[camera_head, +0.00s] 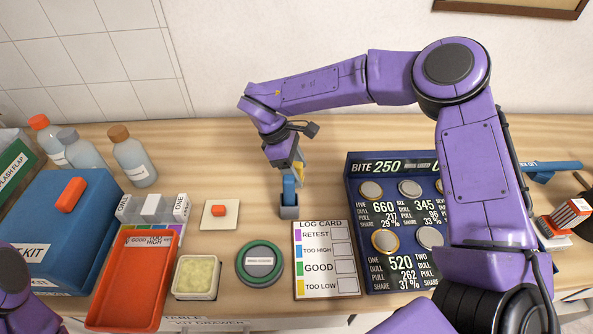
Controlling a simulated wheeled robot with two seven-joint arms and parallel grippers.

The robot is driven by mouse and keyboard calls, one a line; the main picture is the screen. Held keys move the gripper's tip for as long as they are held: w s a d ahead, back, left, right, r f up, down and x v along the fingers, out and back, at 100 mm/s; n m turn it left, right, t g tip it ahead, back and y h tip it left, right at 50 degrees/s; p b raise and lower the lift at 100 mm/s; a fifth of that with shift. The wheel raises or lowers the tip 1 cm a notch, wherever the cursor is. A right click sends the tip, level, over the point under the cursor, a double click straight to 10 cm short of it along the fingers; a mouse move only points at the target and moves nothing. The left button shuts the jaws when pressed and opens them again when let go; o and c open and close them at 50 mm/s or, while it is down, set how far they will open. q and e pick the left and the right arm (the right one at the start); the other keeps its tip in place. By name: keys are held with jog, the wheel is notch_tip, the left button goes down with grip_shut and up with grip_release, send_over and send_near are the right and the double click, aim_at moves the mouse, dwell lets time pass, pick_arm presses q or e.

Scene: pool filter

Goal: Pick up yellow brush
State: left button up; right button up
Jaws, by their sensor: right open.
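A small yellow piece (300,173), apparently part of the yellow brush, shows just beside and below my right gripper (290,168). My right arm reaches in from the right and the gripper points down toward the table. The gripper is open; its fingers are small and partly hidden here. I cannot tell whether the fingers touch the brush. Only a purple part of my left arm shows at the lower left, and its gripper is out of view.
Left are a blue kit box (60,225), bottles (133,157) and an orange tray (130,285). A cream-filled dish (196,278), a green-ringed disc (260,263) and a log card (327,260) lie in front. A blue numbered board (375,165) stands right. Wood behind the holder is clear.

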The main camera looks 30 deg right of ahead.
aim_at(300, 164)
jog(key=shift+x, duration=1)
jog(key=shift+d+f, duration=0.1)
jog(key=shift+f, duration=0.05)
pick_arm(q)
jog(key=shift+r, duration=0.4)
pick_arm(e)
grip_shut()
jog(key=shift+r, duration=0.45)
pick_arm(q)
notch_tip(300, 164, down, 2)
jog(key=shift+f+b, duration=0.1)
jog(key=shift+b, duration=0.9)
pick_arm(e)
notch_tip(300, 164, up, 9)
jog(key=shift+r, duration=0.1)
